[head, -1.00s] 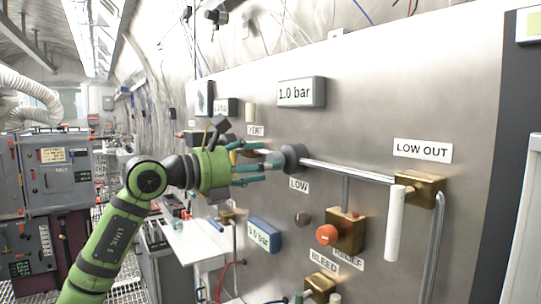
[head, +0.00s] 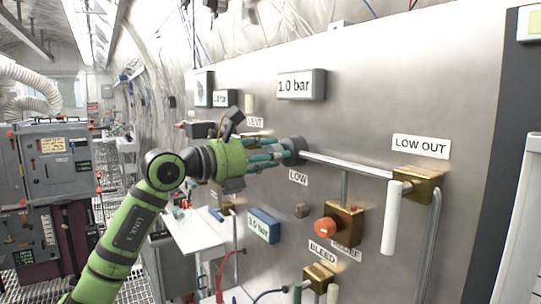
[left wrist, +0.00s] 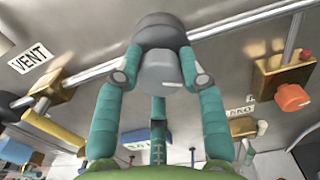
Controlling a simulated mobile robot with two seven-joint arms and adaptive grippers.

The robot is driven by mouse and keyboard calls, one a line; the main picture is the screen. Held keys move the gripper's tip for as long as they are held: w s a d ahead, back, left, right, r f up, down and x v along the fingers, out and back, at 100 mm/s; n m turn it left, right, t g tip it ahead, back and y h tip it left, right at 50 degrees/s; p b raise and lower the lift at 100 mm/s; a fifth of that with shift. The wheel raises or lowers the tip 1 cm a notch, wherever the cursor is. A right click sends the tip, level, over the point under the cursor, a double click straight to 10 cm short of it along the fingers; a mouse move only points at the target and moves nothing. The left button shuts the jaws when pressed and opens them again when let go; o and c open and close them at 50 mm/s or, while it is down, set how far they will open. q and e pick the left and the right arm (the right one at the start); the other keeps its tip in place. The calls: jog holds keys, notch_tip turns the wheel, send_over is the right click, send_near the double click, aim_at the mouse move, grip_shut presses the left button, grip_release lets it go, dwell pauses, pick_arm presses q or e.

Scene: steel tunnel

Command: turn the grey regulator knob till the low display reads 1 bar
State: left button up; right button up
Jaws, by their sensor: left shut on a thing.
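The grey regulator knob (left wrist: 160,70), with a pale mark on its face, sits in front of its darker round body (left wrist: 160,30) in the left wrist view. In the head view the dark regulator body (head: 296,148) shows above the LOW label (head: 298,177), with the knob largely hidden by fingers. My left gripper (head: 284,152) is shut on the knob, its teal fingers on either side of it, also in the left wrist view (left wrist: 160,78). The large display (head: 295,86) above the regulator reads 1.0 bar. My right gripper is not in view.
A steel pipe (head: 345,166) runs right from the regulator to a brass valve (head: 427,188) with a long white handle (head: 392,218). An orange relief knob (head: 326,228) and a blue display (head: 263,225) are lower on the panel. A white shelf (head: 200,232) stands lower left.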

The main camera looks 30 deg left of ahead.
pick_arm(q)
jog(key=shift+f, duration=0.1)
jog(key=o, duration=1.2)
jog(key=shift+c, duration=0.2)
jog(key=v, duration=1.2)
